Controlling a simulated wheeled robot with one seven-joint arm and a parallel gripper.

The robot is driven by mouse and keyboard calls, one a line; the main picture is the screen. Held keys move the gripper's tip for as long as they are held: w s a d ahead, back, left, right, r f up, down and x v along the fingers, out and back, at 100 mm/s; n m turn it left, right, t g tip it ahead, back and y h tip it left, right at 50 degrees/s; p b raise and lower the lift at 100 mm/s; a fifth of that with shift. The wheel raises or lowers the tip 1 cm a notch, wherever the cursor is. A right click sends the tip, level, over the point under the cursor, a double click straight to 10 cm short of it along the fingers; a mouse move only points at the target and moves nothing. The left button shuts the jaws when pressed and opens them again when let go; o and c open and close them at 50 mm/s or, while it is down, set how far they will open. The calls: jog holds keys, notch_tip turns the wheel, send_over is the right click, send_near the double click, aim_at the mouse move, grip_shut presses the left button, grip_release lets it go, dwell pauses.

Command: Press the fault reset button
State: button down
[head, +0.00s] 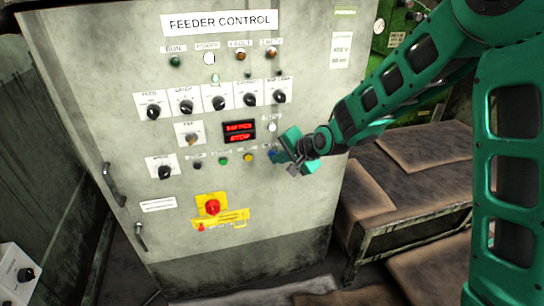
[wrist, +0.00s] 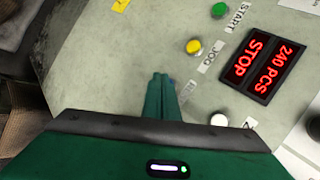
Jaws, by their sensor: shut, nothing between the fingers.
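The control panel (head: 215,130) headed FEEDER CONTROL faces me. A blue button (head: 273,155) sits at the right end of the lower button row, beside the yellow one; my gripper partly covers it, and its label cannot be read. My gripper (head: 285,152) is shut and empty, with its fingertips at or just in front of the blue button. No button is legibly marked fault reset.
A yellow button (head: 248,157) marked JOG and a green START button (wrist: 219,10) lie to the left. A white button (head: 272,127) is just above, beside the red display (head: 239,131) reading STOP. A red emergency stop (head: 212,207) is lower left. Benches (head: 410,210) stand right.

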jog(key=shift+s+d, duration=0.1)
jog(key=shift+s, duration=0.3)
jog(key=shift+s+d, duration=0.25)
jog(key=shift+s, duration=0.55)
jog(key=shift+s+d, duration=0.2)
jog(key=shift+s, duration=0.6)
jog(key=shift+s+d, duration=0.25)
jog(key=shift+s, duration=0.55)
jog(key=s+d+r+g+h, duration=0.15)
jog(key=s+d, duration=0.25)
jog(key=d, duration=0.6)
jog(key=s+d+r+n+g+h, duration=0.1)
jog(key=s+d+h, duration=0.2)
jog(key=d, duration=0.6)
jog(key=s+d+r+g+h, duration=0.15)
jog(key=s+d, duration=0.25)
jog(key=d, duration=0.6)
jog(key=s+d+r+g, duration=0.1)
jog(key=s+d, duration=0.3)
jog(key=s, duration=0.7)
jog(key=s+d+r+g, duration=0.2)
jog(key=s+d, duration=0.3)
jog(key=s, duration=0.7)
jog(key=shift+s+d+r+g, duration=0.15)
jog(key=shift+r+g, duration=0.15)
jog(key=shift+r, duration=0.05)
